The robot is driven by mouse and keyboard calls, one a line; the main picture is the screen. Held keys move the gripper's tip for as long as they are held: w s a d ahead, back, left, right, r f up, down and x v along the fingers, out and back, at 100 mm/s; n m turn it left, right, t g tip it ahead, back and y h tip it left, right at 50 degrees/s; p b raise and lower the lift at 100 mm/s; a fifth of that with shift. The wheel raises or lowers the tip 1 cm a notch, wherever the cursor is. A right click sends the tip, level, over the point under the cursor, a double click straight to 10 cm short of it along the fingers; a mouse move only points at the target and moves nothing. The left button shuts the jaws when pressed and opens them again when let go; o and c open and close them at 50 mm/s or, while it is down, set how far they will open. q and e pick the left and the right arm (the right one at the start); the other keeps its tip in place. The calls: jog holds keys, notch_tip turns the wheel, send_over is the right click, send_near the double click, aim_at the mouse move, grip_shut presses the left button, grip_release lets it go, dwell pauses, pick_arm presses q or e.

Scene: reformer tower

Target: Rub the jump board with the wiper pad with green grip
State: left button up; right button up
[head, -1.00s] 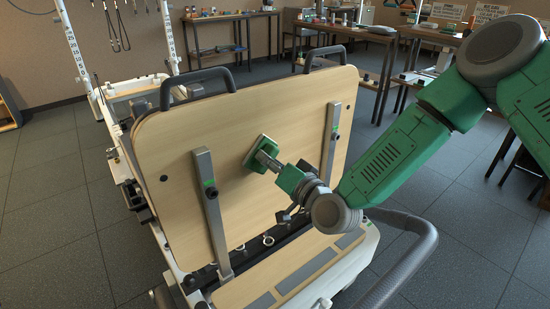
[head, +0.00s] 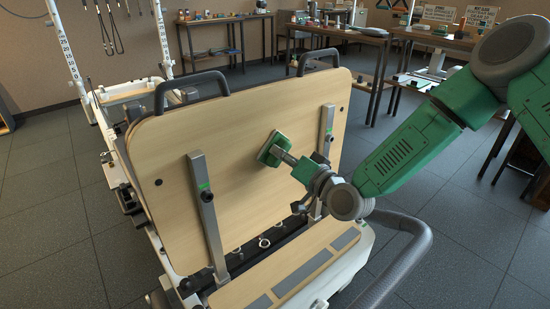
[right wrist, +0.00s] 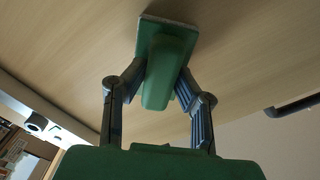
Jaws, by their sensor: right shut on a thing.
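The jump board (head: 235,150) is a large pale wooden panel standing tilted on the reformer, with two grey metal uprights in front of it. My right gripper (head: 288,158) is shut on the green grip of the wiper pad (head: 270,149). The pad lies at the board's face, right of its middle and between the uprights. In the right wrist view the fingers (right wrist: 160,88) clasp the green grip (right wrist: 162,75) from both sides, and the pad's flat face is against or very close to the wood (right wrist: 80,45). My left gripper is out of view.
A grey upright (head: 208,215) stands left of the pad and another (head: 326,130) right of it. Two black handles rise from the board's top edge. A curved grey rail (head: 405,260) lies below my right arm. Tables with small items stand behind.

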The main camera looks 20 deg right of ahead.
aim_at(251, 155)
jog(key=shift+w+d, duration=0.3)
jog(key=shift+d, duration=0.55)
jog(key=shift+w+d, duration=0.3)
jog(key=shift+d, duration=0.5)
jog(key=shift+w+d, duration=0.3)
jog(key=shift+d, duration=0.55)
jog(key=shift+s+a+r, duration=0.1)
jog(key=shift+s+a, duration=0.1)
jog(key=shift+a, duration=0.55)
jog(key=shift+s+a, duration=0.25)
jog(key=shift+a, duration=0.5)
jog(key=shift+s+a+r, duration=0.1)
jog(key=shift+s+a, duration=0.1)
jog(key=shift+a, duration=0.55)
jog(key=shift+s+a+p, duration=0.1)
jog(key=shift+s+a, duration=0.3)
jog(key=shift+a, duration=0.65)
jog(key=shift+s+a+p, duration=0.15)
jog(key=shift+s+a, duration=0.25)
jog(key=shift+a, duration=0.6)
jog(key=shift+s+a+p, duration=0.1)
jog(key=shift+s+a, duration=0.3)
jog(key=shift+a, duration=0.65)
jog(key=shift+f, duration=0.1)
jog(key=shift+d, duration=0.15)
